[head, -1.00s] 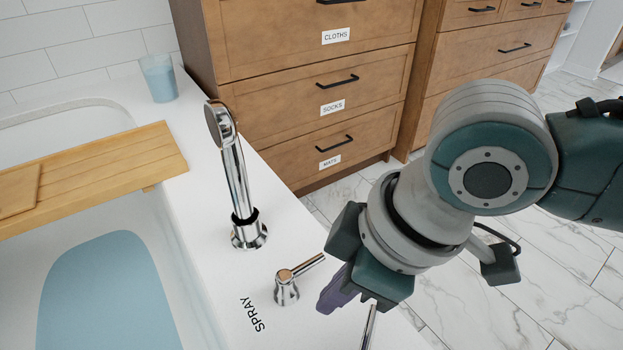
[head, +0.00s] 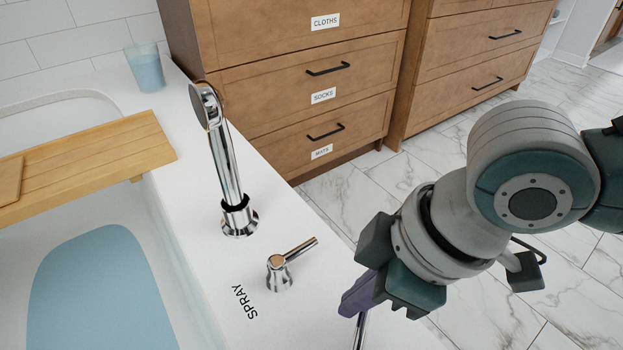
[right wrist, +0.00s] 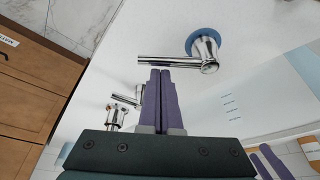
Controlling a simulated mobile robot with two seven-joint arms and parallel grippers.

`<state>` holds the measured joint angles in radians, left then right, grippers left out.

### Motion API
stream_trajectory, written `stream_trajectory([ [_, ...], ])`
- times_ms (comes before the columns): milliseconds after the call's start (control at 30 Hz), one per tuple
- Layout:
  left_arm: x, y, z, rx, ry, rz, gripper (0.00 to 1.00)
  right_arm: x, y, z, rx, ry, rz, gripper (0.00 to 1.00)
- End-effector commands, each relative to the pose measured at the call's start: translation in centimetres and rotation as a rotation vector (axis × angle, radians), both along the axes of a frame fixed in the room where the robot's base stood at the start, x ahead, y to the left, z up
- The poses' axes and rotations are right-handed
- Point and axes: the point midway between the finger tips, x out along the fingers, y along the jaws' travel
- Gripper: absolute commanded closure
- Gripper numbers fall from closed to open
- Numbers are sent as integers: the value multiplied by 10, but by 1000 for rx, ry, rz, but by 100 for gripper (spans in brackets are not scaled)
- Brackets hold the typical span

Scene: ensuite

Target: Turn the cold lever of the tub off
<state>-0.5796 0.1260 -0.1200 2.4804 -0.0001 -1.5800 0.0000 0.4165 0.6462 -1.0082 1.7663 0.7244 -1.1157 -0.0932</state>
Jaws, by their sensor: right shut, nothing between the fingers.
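The right wrist view shows a chrome lever handle (right wrist: 205,52) with a blue ring at its base, on the white tub deck. Its bar points left. My right gripper (right wrist: 162,75) is shut and empty, its purple fingertips close under the bar. I cannot tell whether they touch it. In the head view my right gripper (head: 350,304) is over the deck's right edge, and part of a chrome bar (head: 360,328) shows below it. The rest of that fitting is cut off by the frame. My left gripper is not recognisable in view.
A chrome lever (head: 279,272) by the SPRAY label and a hand shower (head: 230,170) stand on the deck (head: 190,190). A wooden tray (head: 95,160) spans the tub of blue water (head: 95,290). Drawers (head: 310,80) stand behind; open marble floor (head: 480,140) lies right.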

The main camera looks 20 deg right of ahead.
Motion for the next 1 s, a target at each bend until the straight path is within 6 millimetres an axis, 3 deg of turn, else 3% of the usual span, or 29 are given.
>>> stream_trajectory([
  [733,0,-3,30,-11,1,7,0,-4,-7,2,1,3,-136,100],
  [1000,0,-3,56,-10,1,6,0,-9,-12,5,0,5,-250,100],
])
